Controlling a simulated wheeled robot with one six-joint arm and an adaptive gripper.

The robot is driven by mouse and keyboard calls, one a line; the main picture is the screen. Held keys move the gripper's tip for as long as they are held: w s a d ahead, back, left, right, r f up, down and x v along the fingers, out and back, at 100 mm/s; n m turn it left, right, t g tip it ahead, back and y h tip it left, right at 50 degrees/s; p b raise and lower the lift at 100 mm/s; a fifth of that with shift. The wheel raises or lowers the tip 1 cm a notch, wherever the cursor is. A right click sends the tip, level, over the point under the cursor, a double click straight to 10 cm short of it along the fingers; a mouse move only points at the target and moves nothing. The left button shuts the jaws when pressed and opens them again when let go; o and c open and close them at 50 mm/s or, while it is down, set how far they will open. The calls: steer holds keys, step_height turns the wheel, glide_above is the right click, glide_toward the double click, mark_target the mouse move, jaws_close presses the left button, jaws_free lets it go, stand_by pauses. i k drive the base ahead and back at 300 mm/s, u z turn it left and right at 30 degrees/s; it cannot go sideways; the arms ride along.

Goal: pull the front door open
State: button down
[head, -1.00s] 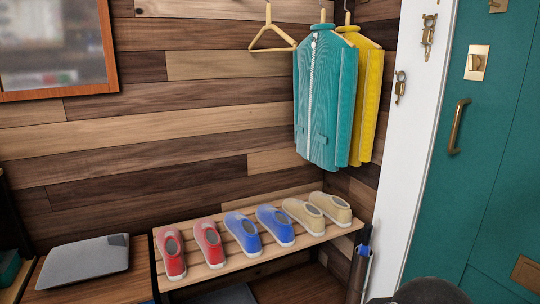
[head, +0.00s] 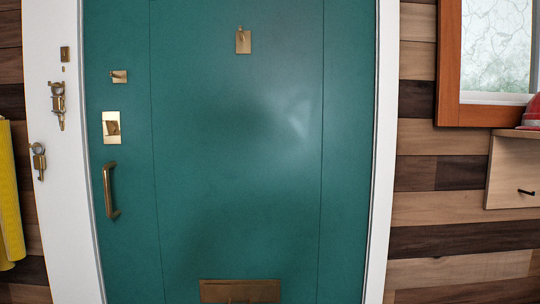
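The teal front door (head: 235,170) fills the middle of the head view and stands shut in its white frame (head: 382,150). A brass pull handle (head: 110,190) is on its left side, upright. Above the handle are a brass lock plate with a thumb turn (head: 111,128) and a small brass fitting (head: 119,77). A brass plate (head: 243,41) sits high on the door, and a brass mail slot (head: 240,291) sits low. My gripper is not in view.
Brass latch parts (head: 58,103) and a hook-like brass piece (head: 39,160) are on the left frame. A yellow jacket (head: 10,200) hangs at the far left. At right are a wood-framed window (head: 490,60), a small drawer unit (head: 515,172) and a red item (head: 531,112).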

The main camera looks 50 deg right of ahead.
mark_target(240, 150)
steer(key=z, duration=1.25)
steer(key=k, duration=0.45)
steer(key=u, duration=0.6)
steer(key=i, duration=0.65)
steer(key=z, duration=0.85)
